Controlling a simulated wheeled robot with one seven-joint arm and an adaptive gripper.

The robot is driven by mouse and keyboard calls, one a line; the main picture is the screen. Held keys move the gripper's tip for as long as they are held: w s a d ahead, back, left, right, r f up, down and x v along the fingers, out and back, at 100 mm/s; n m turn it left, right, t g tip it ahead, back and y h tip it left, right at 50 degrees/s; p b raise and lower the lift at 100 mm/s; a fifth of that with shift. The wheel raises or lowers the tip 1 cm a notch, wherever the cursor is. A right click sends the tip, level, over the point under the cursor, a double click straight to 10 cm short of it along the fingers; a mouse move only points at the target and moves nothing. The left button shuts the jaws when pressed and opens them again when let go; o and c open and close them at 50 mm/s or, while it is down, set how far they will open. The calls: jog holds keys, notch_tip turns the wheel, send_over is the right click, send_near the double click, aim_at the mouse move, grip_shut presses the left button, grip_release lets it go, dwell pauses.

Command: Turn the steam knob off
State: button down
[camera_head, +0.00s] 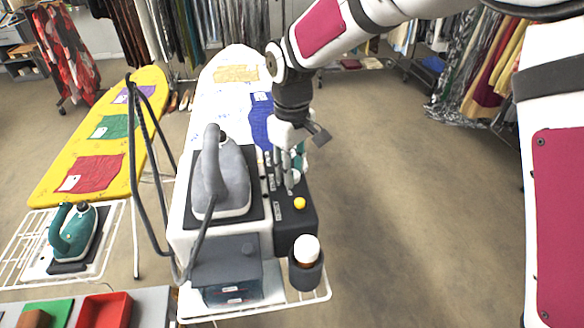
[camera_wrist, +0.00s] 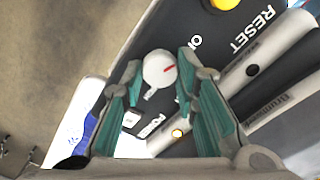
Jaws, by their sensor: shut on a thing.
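In the head view my gripper (camera_head: 287,162) reaches down onto the black control box (camera_head: 296,222), beside the grey iron (camera_head: 222,180). My fingers make the knob hard to see there.
A yellow button (camera_head: 299,203) marked RESET sits on the same panel. Grey cylinders (camera_wrist: 268,50) lie close to my right finger. A bottle in a dark holder (camera_head: 306,268) stands in front. A yellow ironing board (camera_head: 105,130) is at left. Open floor lies to the right.

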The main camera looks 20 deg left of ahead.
jog(key=c, duration=1.2)
grip_release()
jog(key=shift+c, duration=0.2)
notch_tip(320, 180, up, 12)
